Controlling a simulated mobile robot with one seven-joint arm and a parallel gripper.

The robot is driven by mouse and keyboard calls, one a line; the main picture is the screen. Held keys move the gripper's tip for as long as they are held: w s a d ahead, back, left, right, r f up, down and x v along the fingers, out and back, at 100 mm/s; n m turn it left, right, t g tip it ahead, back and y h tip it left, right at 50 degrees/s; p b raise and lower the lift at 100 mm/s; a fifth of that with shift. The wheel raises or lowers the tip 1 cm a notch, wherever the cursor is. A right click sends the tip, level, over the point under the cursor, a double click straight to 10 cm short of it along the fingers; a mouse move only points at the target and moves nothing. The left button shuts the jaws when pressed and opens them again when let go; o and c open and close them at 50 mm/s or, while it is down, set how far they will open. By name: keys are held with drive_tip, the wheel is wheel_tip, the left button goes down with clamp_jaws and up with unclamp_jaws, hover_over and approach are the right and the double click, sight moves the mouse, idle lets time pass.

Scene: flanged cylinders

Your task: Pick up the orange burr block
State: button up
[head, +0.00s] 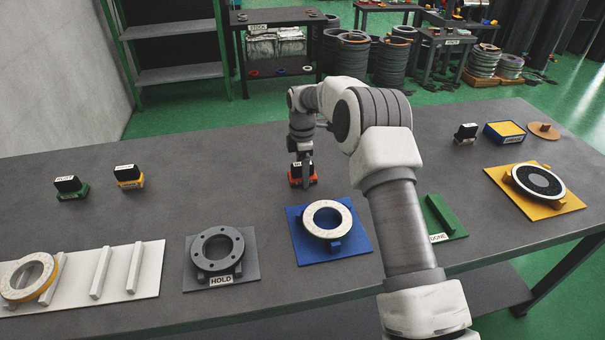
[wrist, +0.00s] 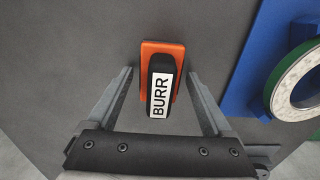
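The orange burr block (head: 296,182) stands on the grey table, behind and a little left of the blue pad. In the wrist view the burr block (wrist: 175,52) shows an orange base with a black top and a white label reading BURR. My gripper (head: 303,180) is over the block from above. In the wrist view my gripper (wrist: 158,88) is open, with one finger on each side of the black top and a gap visible on both sides. Part of the block is hidden behind the gripper in the head view.
A blue pad (head: 301,252) with a white ring (head: 313,212) lies close in front of the block. A grey HOLD plate (head: 247,264) lies front left. The table around the burr block is otherwise clear.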

clamp_jaws()
drive_tip(key=shift+r, duration=0.15)
drive_tip(key=shift+r, duration=0.6)
wheel_tip(320, 180, up, 3)
drive_tip(key=shift+f, duration=0.1)
drive_tip(key=s+d+r, duration=0.6)
drive_tip(key=d, duration=0.3)
drive_tip(key=shift+s+d+r, duration=0.3)
drive_tip(key=shift+r, duration=0.05)
